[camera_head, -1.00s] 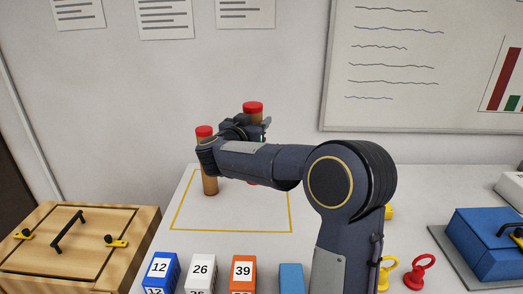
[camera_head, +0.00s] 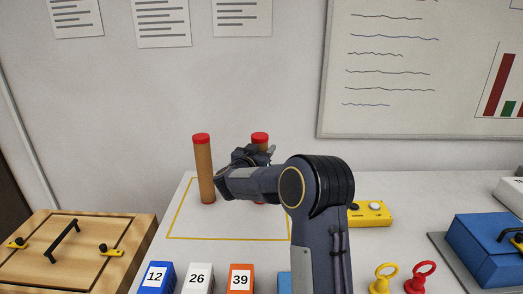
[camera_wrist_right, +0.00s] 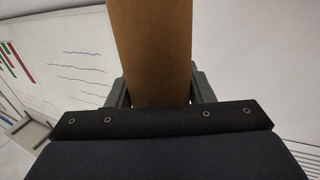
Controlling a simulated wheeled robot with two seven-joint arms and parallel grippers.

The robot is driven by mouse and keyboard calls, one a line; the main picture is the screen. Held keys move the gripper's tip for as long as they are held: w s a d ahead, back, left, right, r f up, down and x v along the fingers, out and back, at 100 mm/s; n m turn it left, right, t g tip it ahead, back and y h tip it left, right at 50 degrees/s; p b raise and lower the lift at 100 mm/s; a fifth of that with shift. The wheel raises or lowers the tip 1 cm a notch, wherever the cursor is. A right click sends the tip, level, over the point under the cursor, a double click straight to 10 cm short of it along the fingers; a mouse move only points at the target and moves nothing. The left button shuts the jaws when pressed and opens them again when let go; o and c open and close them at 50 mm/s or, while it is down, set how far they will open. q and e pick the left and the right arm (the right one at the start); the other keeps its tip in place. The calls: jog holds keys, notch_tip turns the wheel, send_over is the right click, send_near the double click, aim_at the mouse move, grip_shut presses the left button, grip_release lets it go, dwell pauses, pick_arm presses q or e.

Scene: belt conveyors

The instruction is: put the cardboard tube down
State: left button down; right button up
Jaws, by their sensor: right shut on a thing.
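My right gripper (camera_head: 262,157) is shut on a brown cardboard tube with a red cap (camera_head: 260,137). The tube is upright over the yellow-outlined area, its middle hidden by my right arm. A bit of its lower end shows below the arm, close to the white table top; I cannot tell whether it touches. In the right wrist view the brown tube (camera_wrist_right: 150,50) runs between the two fingers. A second, similar tube (camera_head: 204,172) stands upright to the left, inside the outline and apart from the held one. My left gripper is not in view.
The yellow outline (camera_head: 230,239) has bare table in front. Numbered blocks, blue (camera_head: 158,277), white (camera_head: 198,278) and orange (camera_head: 239,278), stand nearer. A wooden box (camera_head: 75,250) is left. A yellow box (camera_head: 370,214), ringed pieces (camera_head: 420,277) and blue case (camera_head: 490,245) are right.

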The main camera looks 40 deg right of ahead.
jog(key=o, duration=1.3)
jog(key=shift+f, duration=0.1)
jog(key=shift+a+r, duration=0.1)
jog(key=shift+r, duration=0.1)
jog(key=v, duration=1.2)
jog(key=shift+b, duration=0.4)
jog(key=shift+f, duration=0.15)
